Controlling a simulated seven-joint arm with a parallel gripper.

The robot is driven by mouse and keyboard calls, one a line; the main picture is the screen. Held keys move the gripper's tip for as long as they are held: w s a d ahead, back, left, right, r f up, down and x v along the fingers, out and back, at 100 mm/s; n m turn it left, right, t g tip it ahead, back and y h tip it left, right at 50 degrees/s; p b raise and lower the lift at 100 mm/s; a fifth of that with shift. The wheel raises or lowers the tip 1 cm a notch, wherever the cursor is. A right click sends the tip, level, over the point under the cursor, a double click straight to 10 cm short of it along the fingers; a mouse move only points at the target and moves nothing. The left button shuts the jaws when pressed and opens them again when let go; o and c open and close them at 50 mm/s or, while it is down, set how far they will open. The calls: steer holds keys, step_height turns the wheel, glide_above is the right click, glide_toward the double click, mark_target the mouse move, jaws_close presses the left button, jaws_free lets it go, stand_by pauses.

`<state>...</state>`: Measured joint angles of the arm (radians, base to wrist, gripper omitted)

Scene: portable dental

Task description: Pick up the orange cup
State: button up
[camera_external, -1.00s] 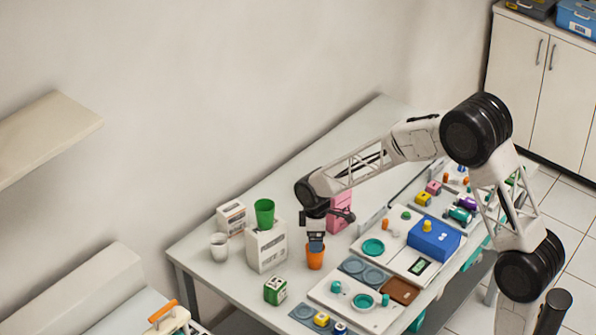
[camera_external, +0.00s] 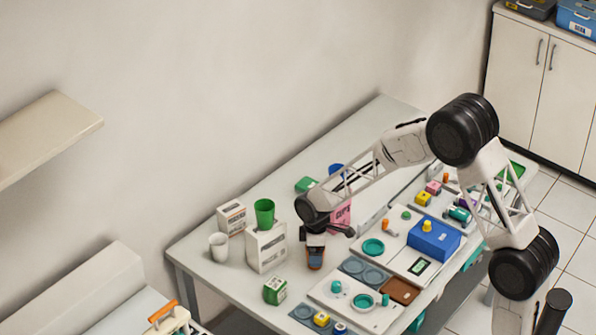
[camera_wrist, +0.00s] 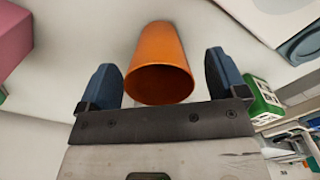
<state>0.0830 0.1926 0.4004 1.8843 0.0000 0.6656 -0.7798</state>
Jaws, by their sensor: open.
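The orange cup (camera_wrist: 160,62) stands on the table and shows between my two fingers in the wrist view, its open mouth toward the camera. My gripper (camera_wrist: 163,84) is open, with one dark blue finger on each side of the cup and a visible gap on both sides. In the external view the cup (camera_external: 315,264) is mostly hidden behind my gripper (camera_external: 315,255), which has come down over it.
A white box (camera_external: 266,250) with a green cup (camera_external: 264,212) on top stands left of my gripper, and a white cup (camera_external: 219,247) is farther left. A pink box (camera_external: 341,219) is close behind. A green-and-white box (camera_external: 275,291) and trays (camera_external: 344,303) are in front.

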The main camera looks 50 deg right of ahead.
steer(key=shift+f, duration=0.9)
steer(key=c, duration=1)
steer(key=shift+r, duration=0.15)
steer(key=shift+r, duration=0.4)
steer(key=r, duration=0.2)
steer(key=shift+s+r, duration=0.2)
steer(key=shift+r, duration=0.1)
steer(key=s, duration=0.5)
steer(key=s+r, duration=0.1)
steer(key=s, duration=0.4)
steer(key=s+a, duration=0.1)
steer(key=s, duration=0.4)
steer(key=shift+s+a+r, duration=0.1)
steer(key=shift+s+r, duration=0.05)
steer(key=shift+s, duration=0.1)
